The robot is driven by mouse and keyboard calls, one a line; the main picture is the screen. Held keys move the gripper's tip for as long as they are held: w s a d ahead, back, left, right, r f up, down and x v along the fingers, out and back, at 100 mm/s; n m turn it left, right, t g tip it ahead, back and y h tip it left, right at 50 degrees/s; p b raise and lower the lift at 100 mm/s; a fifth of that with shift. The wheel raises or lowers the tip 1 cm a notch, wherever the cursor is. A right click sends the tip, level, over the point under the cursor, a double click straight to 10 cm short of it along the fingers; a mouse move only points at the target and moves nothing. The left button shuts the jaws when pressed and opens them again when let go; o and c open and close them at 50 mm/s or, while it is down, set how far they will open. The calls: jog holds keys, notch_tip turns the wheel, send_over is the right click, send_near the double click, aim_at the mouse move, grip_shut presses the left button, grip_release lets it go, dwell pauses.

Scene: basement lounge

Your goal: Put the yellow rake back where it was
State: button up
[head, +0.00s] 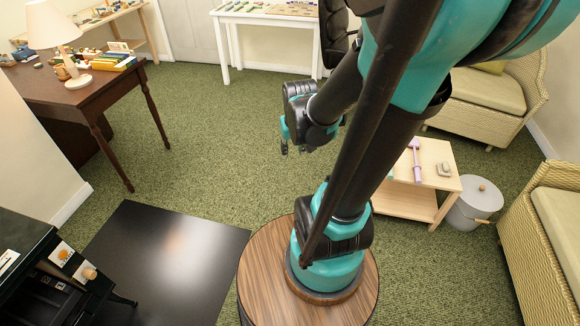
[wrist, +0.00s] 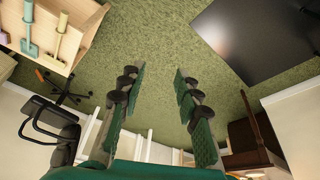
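A pale yellow tool with a straight handle and a wider head, apparently the rake (wrist: 62,42), lies on the small pale wood table (wrist: 88,30) at the upper left of the wrist view. In the head view the table (head: 439,153) stands right of my arm, which hides its left part; I cannot make out the yellow tool there. My gripper (head: 294,150) hangs over the green carpet, left of the table and apart from it. In the wrist view its fingers (wrist: 158,78) are spread with only carpet between them.
A light teal tool (wrist: 29,35) lies beside the yellow one. A lilac tool (head: 416,160) and a small grey object (head: 443,169) are on the table. A grey bucket (head: 474,206) stands right of it. The dark desk (head: 90,90) is left; open carpet (head: 215,140) lies between.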

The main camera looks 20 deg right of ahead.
jog(key=s+a+f, duration=0.1)
jog(key=s+a, duration=0.2)
jog(key=s, duration=0.2)
jog(key=shift+s+f+n+y, duration=0.25)
jog(key=shift+s+n+y, duration=0.05)
